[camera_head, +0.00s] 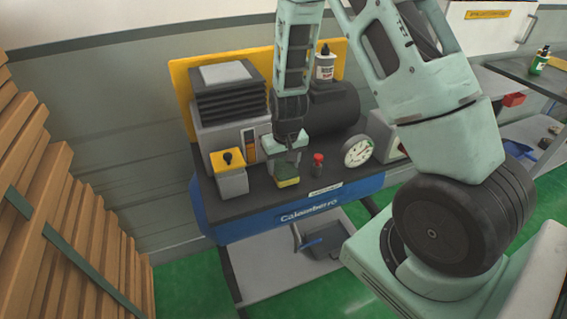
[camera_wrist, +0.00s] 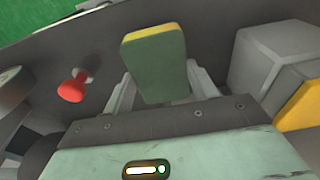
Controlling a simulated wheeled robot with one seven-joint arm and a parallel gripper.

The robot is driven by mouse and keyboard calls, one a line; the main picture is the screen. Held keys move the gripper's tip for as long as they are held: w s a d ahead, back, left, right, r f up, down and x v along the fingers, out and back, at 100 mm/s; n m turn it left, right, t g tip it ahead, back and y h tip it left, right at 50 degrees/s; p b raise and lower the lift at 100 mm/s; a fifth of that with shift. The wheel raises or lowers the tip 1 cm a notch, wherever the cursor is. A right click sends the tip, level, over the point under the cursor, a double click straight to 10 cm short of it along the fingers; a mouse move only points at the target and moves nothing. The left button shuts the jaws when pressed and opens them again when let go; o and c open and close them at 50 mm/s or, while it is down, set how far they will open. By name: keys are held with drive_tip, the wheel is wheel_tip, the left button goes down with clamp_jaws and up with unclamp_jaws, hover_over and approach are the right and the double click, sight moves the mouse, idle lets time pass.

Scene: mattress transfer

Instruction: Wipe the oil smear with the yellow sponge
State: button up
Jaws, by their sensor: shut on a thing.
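The sponge (camera_head: 288,181) is between the fingers of my gripper (camera_head: 287,160), at the front of the dark bench top (camera_head: 258,187). In the wrist view the sponge (camera_wrist: 155,68) shows a dark green face and a yellow far edge, and a finger of my gripper (camera_wrist: 161,88) stands on each side of it. The sponge is low, at or just above the bench top; I cannot tell whether it touches. I cannot make out the oil smear in either view.
A red knob (camera_head: 318,158) stands close right of the sponge, with a round gauge (camera_head: 357,151) beyond. A grey box with a yellow top (camera_head: 231,174) stands to the left. A dark tank (camera_head: 333,108) and a ribbed machine (camera_head: 229,92) are behind. The bench's blue front (camera_head: 270,221) is near.

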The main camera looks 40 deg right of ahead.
sight(279, 160)
drive_tip(key=shift+f+b, duration=0.8)
drive_tip(key=shift+f, duration=0.25)
idle(0.4)
drive_tip(key=shift+w+d+r+p, duration=0.1)
drive_tip(key=shift+w+d+p, duration=0.15)
drive_tip(key=shift+w, duration=0.55)
drive_tip(key=shift+w+d+r+p, duration=0.1)
drive_tip(key=shift+w+d, duration=0.1)
drive_tip(key=shift+w, duration=0.55)
drive_tip(key=shift+w+d, duration=0.15)
drive_tip(key=shift+w, duration=0.25)
drive_tip(key=shift+c, duration=0.2)
drive_tip(key=shift+w+r, duration=0.1)
drive_tip(key=shift+r, duration=0.1)
drive_tip(key=shift+c, duration=0.5)
drive_tip(key=shift+s+a, duration=0.3)
drive_tip(key=shift+s, duration=0.7)
drive_tip(key=shift+s+a, duration=0.25)
drive_tip(key=shift+s, duration=0.75)
drive_tip(key=shift+r+p, duration=2.5)
drive_tip(key=shift+r, duration=0.45)
